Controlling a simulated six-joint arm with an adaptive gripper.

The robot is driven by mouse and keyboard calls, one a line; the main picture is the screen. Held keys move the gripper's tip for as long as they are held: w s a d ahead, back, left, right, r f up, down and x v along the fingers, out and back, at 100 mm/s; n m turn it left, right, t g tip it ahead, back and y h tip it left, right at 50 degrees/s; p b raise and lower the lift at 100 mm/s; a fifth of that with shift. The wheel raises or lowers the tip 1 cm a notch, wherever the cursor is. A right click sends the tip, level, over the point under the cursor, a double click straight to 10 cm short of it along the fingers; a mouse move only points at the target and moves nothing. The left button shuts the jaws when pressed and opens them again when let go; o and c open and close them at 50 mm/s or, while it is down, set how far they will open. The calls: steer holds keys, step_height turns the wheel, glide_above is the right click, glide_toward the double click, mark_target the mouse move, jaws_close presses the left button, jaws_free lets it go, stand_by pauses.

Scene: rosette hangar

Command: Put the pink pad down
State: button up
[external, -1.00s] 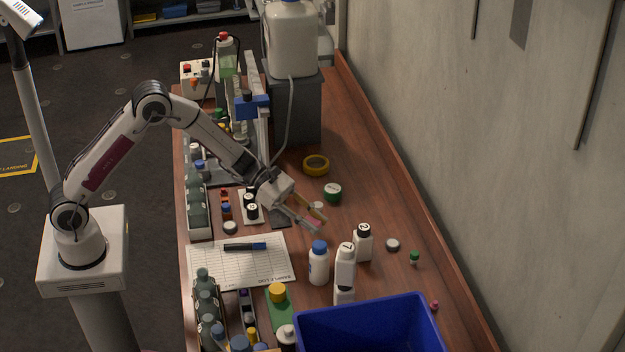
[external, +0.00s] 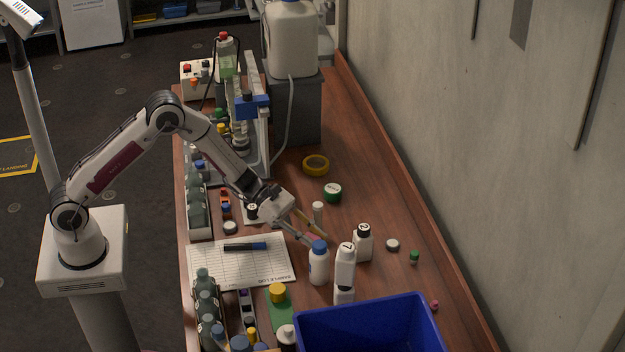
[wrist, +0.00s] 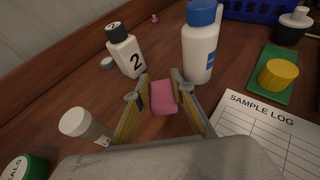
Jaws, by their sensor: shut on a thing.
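The pink pad (wrist: 164,98) is a small block between the two fingers of my gripper (wrist: 160,86) in the wrist view. My gripper is shut on it. In the external view my gripper (external: 317,238) is over the table, close to the white bottle with the blue cap (external: 318,262), and the pad shows only as a small bit of pink. I cannot tell the pad's exact height above the wood.
White bottles marked 2 (external: 362,243) and 7 (external: 346,262) stand just right of my gripper. A white-capped vial (external: 318,211) stands behind it. The sample log sheet (external: 215,265) lies left. A blue bin (external: 370,312) is in front.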

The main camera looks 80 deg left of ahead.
steer(key=shift+f, duration=1.9)
steer(key=shift+f, duration=0.15)
steer(key=o, duration=0.7)
steer(key=shift+o, duration=0.2)
steer(key=shift+r, duration=0.2)
steer(key=shift+v, duration=6)
